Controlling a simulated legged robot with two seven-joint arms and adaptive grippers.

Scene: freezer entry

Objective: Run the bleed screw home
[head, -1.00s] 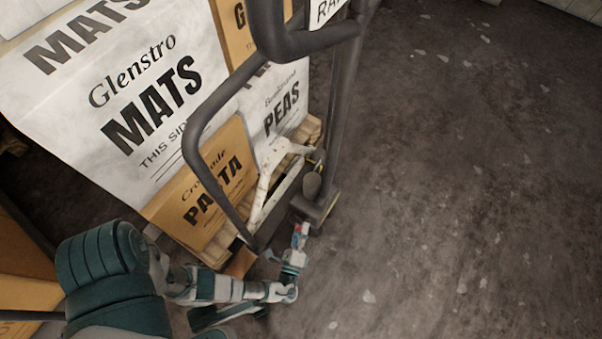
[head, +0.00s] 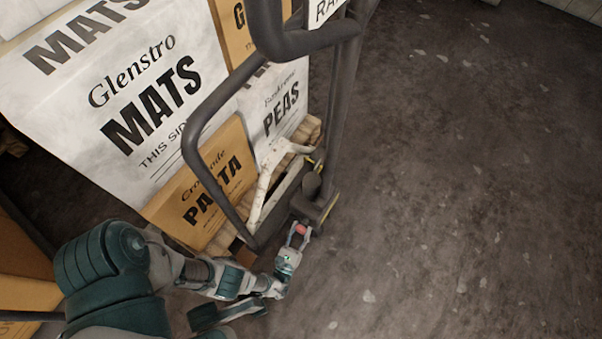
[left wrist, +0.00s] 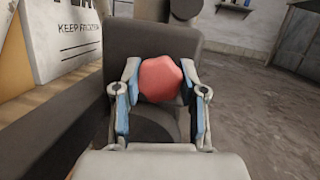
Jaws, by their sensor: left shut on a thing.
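The bleed screw shows as a red faceted knob (left wrist: 160,78) in the left wrist view, against a dark grey block (left wrist: 155,38) of the pallet truck. My left gripper (left wrist: 160,88) is shut on it, with one blue-padded finger on each side. In the head view the red knob (head: 300,229) is small, between the fingers of my left gripper (head: 298,235), low at the base of the truck's dark handle frame. The screw's shank and its seat are hidden. My right gripper is not in view.
The dark tubular handle frame (head: 197,150) rises close beside my left arm. Behind it, boxes marked MATS (head: 150,110), PASTA (head: 212,190) and PEAS (head: 280,110) stand stacked on a wooden pallet (head: 310,128). The concrete floor (head: 460,180) to the right is clear.

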